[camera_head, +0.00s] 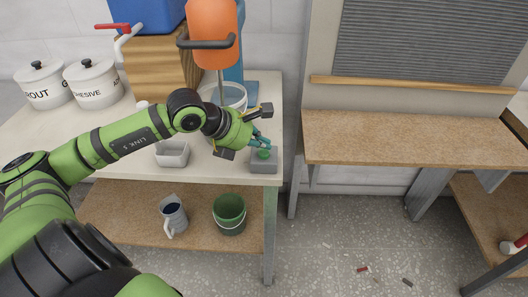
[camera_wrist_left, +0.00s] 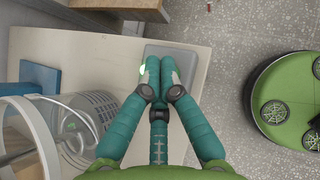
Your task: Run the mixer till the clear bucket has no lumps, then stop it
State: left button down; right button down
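The orange mixer (camera_head: 212,38) hangs on a blue stand, with its shaft reaching down into the clear bucket (camera_head: 233,101) on the bench. The bucket also shows at the left of the left wrist view (camera_wrist_left: 42,128); I cannot tell whether its contents have lumps or whether the mixer turns. A grey switch box (camera_head: 264,166) with a green button (camera_head: 264,155) sits at the bench's front right corner. My left gripper (camera_head: 264,143) is shut, its teal fingertips together over the box and close to the button. The fingers hide much of the button in the left wrist view; contact is unclear. My right gripper is out of view.
Two white lidded pots (camera_head: 93,83) stand at the bench's left. A grey tray (camera_head: 172,156) sits left of my gripper. A green bucket (camera_head: 230,213) and a jug (camera_head: 173,215) stand on the lower shelf. A bare wooden counter (camera_head: 400,138) is to the right.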

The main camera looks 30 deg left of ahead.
aim_at(262, 155)
pick_arm(q)
jog(key=shift+f, duration=0.1)
dwell(0.8)
jog(key=shift+f+b, duration=0.35)
jog(key=shift+b, duration=0.4)
jog(key=shift+f+b, duration=0.55)
jog(key=shift+b, duration=0.1)
dwell(0.4)
jog(key=shift+r, duration=0.1)
jog(key=shift+r+p, duration=0.35)
jog(key=shift+r, duration=0.5)
jog(key=shift+r+p, duration=1.3)
jog(key=shift+r, duration=1.25)
